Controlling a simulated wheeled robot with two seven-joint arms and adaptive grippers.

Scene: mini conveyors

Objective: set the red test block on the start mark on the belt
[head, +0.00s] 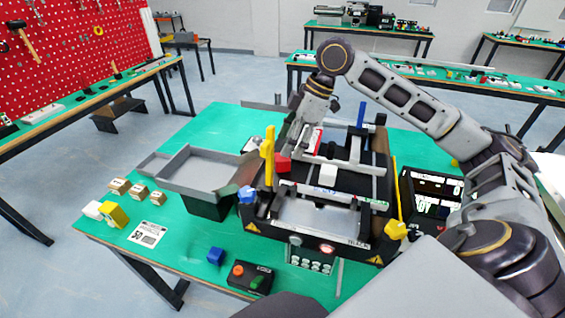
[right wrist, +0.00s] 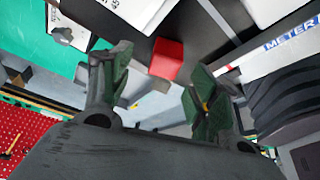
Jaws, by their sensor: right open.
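The red test block (head: 283,163) sits on the dark top of the mini conveyor (head: 262,222), near its left end. In the right wrist view the red block (right wrist: 167,60) lies just beyond and between the two spread green fingers. My right gripper (right wrist: 160,80) is open and empty, its fingers apart from the block. In the head view my right arm reaches over the conveyor from the right, with its hand pointing down behind the block. I cannot make out the start mark for certain. My left gripper is not in view.
A yellow post (head: 268,155) stands just left of the block, and a white block (head: 327,175) is to its right. A grey tray (head: 195,168) adjoins the conveyor's left side.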

